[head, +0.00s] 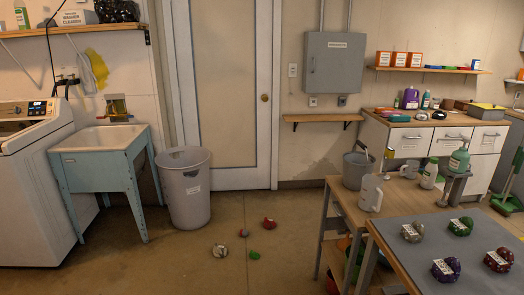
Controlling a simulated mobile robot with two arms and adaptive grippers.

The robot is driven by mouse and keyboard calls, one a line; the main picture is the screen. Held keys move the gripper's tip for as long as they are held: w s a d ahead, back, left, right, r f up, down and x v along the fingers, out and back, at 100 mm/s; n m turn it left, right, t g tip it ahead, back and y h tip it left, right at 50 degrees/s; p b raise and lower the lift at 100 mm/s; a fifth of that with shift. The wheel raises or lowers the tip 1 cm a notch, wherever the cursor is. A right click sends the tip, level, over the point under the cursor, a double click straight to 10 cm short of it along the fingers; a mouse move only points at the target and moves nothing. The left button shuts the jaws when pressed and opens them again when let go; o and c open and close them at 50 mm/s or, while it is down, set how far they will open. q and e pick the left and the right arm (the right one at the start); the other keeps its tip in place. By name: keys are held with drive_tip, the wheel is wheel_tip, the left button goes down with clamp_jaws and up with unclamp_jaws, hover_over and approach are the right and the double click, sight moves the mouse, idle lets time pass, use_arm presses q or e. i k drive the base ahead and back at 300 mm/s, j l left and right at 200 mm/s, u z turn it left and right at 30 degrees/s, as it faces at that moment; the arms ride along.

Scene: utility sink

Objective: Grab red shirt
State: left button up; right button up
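No thing in view is plainly a shirt. A small red bundle (269,223) lies on the concrete floor in front of the door. A red bundle with a pale label (498,259) sits on the grey-topped table at the lower right, and I cannot tell whether either one is a shirt. A smaller red and grey item (244,232) lies on the floor beside the first bundle. Neither of my grippers is in view.
A grey bin (186,188) stands beside the blue-framed sink (100,140) and white washer (32,180). A green item (254,255) and a pale bundle (219,250) lie on the floor. Purple (446,269) and green (461,226) bundles sit on the grey-topped table (405,262).

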sight(269, 224)
drive_tip(key=i, duration=2)
